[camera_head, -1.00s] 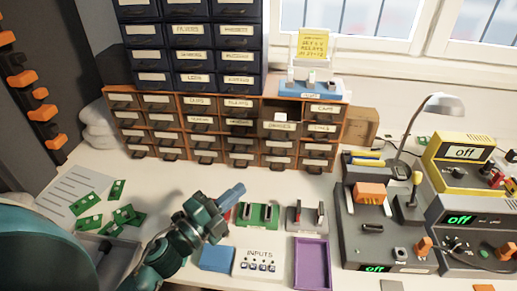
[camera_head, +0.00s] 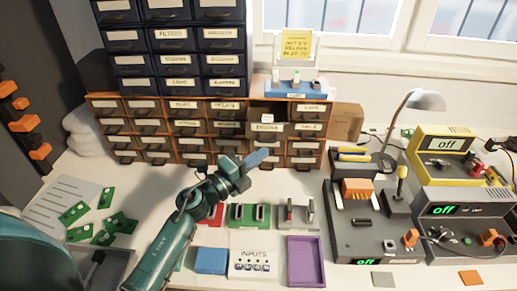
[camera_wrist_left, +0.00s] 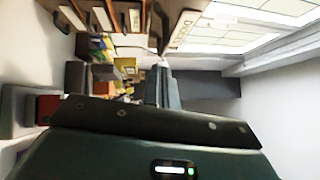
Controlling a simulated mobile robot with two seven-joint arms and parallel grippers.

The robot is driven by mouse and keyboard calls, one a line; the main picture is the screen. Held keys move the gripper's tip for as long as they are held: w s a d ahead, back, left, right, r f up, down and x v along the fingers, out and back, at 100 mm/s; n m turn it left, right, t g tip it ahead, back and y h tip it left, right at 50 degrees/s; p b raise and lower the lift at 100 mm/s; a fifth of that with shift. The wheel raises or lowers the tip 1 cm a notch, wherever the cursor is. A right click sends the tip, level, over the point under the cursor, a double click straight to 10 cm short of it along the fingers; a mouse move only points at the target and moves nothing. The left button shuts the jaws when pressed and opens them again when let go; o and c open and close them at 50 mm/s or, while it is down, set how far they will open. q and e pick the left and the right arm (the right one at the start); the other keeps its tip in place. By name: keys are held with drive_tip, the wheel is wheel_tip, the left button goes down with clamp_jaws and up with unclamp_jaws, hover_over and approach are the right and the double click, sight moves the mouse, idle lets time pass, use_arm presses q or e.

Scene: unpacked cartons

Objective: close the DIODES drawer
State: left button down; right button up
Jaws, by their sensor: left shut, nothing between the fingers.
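The DIODES drawer (camera_head: 267,127) is in the wooden small-parts cabinet (camera_head: 88,104) at the back of the bench. It sticks out from the cabinet face, with a dark gap above and behind its front; its small label is hard to read. My left gripper (camera_head: 258,157) is shut and empty. It points toward the cabinet, in front of and a little below that drawer, seemingly apart from it. In the left wrist view the shut fingers (camera_wrist_left: 166,90) point at cabinet drawers turned sideways; a labelled drawer front (camera_wrist_left: 184,28) shows near them. My right gripper is out of view.
Dark blue drawers (camera_head: 180,60) are stacked on the cabinet. A blue stand with a yellow note (camera_head: 296,44) sits above the open drawer. A lamp (camera_head: 425,101) and instruments stand at right. A purple tray (camera_head: 305,262) and blue block (camera_head: 211,261) lie in front.

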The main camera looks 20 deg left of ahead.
sight(255, 138)
use_arm(q)
drive_tip(key=shift+w+a+r, duration=0.1)
drive_tip(key=shift+w+a, duration=0.1)
drive_tip(key=shift+w, duration=0.45)
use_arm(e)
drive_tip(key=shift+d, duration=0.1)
